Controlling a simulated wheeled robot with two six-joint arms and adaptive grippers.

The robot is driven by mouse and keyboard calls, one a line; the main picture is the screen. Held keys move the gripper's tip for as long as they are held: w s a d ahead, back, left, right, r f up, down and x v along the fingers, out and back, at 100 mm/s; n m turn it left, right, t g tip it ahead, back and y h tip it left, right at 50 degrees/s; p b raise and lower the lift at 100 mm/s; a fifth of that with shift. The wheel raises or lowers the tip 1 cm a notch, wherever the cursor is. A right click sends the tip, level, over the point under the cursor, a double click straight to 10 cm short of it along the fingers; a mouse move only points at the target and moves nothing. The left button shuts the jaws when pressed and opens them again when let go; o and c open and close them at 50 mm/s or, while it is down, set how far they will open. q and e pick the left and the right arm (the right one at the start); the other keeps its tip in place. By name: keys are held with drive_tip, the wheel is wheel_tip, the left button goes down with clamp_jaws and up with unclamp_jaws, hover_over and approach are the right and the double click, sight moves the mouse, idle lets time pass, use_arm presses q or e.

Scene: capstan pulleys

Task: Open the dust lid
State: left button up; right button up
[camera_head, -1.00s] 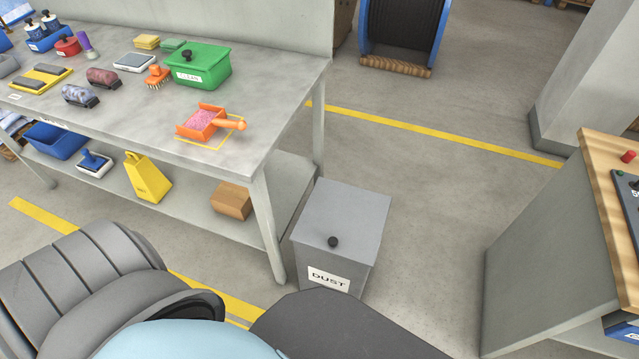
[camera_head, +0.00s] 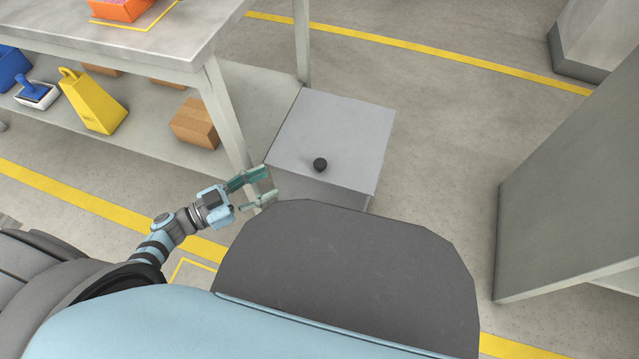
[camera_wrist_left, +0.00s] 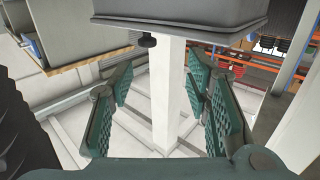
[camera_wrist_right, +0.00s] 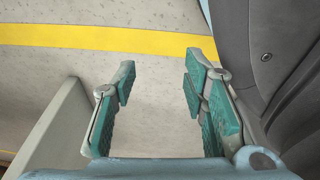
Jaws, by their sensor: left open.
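The grey dust bin stands on the floor at the right end of the bench. Its flat grey lid (camera_head: 340,130) looks closed, with a round black knob (camera_head: 320,165) near the front edge. My body hides the lower front of the bin. My left gripper (camera_head: 271,184) is open and empty, left of the bin's front corner and apart from the knob in the picture. The left wrist view shows its parted fingers (camera_wrist_left: 157,80) and a small black knob-like part (camera_wrist_left: 147,40) beyond them. My right gripper (camera_wrist_right: 161,75) shows only in its wrist view, open and empty above the floor.
The bench (camera_head: 180,45) is at upper left, its leg close to the bin's left side. Its lower shelf holds a yellow weight-like block (camera_head: 93,105) and cardboard boxes (camera_head: 195,122). A grey cabinet side (camera_head: 560,200) stands at right. Floor between bin and cabinet is clear.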

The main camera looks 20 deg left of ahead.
sight(315, 166)
use_arm(q)
drive_tip(key=shift+m+g+h, duration=0.5)
drive_tip(key=shift+h, duration=0.1)
drive_tip(key=x, duration=0.4)
drive_tip(key=b+x, duration=0.1)
drive_tip(key=x, duration=0.4)
drive_tip(key=b+x, duration=0.1)
drive_tip(key=x, duration=0.4)
drive_tip(key=shift+s+d+r, duration=0.3)
drive_tip(key=shift+s+r, duration=0.05)
drive_tip(key=shift+s, duration=0.05)
drive_tip(key=shift+w+d, duration=0.25)
use_arm(e)
drive_tip(key=shift+t, duration=0.5)
drive_tip(key=w, duration=0.1)
drive_tip(key=w+a, duration=0.1)
drive_tip(key=w, duration=0.2)
drive_tip(key=shift+w+a+f, duration=0.15)
drive_tip(key=shift+a+f, duration=0.15)
drive_tip(key=shift+f, duration=0.05)
use_arm(q)
drive_tip(key=shift+c, duration=0.4)
clamp_jaws()
